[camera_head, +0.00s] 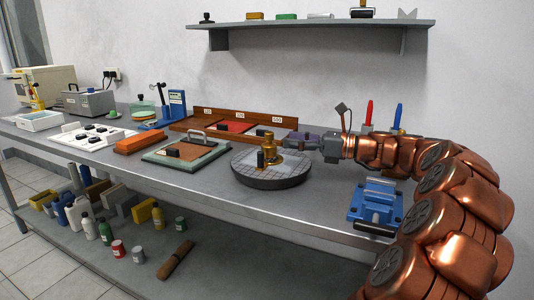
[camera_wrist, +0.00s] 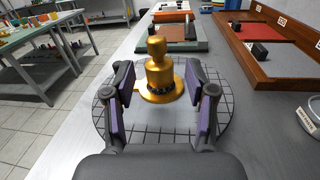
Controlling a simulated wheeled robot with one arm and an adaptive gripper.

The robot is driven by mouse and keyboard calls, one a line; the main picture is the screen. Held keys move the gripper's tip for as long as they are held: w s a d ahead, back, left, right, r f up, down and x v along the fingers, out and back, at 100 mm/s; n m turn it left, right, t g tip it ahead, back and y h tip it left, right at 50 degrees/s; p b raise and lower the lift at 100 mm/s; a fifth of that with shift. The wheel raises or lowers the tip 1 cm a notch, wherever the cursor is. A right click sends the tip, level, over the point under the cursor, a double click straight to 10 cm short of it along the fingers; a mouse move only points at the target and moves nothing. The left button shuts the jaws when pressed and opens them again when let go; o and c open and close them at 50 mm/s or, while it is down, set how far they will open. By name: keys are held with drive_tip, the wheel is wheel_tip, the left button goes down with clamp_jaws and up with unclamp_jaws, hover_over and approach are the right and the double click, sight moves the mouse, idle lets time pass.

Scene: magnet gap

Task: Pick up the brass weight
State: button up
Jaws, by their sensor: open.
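The brass weight (camera_wrist: 158,75) is a shiny gold knobbed cylinder on a wider round base. It stands upright on a round, grid-marked dark plate (camera_wrist: 180,134). My gripper (camera_wrist: 157,80) is open, with purple-padded fingers on either side of the weight. Gaps show between the pads and the weight's body. In the head view my gripper (camera_head: 299,142) reaches in from the right, low over the plate.
A green-edged board (camera_head: 186,150) and an orange block (camera_head: 139,142) lie left of the plate. A wooden divided tray (camera_head: 240,120) is behind. A blue vise-like fixture (camera_head: 375,203) stands at right. A wall shelf (camera_head: 310,23) hangs above. Bare bench shows in front.

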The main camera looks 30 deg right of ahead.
sight(269, 141)
drive_tip(key=b+x, duration=0.2)
drive_tip(key=x, duration=0.4)
drive_tip(key=shift+s+a+f, duration=0.15)
drive_tip(key=shift+f, duration=0.05)
drive_tip(key=shift+w+a+r, duration=0.1)
drive_tip(key=shift+w+a, duration=0.2)
drive_tip(key=shift+w, duration=0.15)
drive_tip(key=shift+c, duration=0.2)
clamp_jaws()
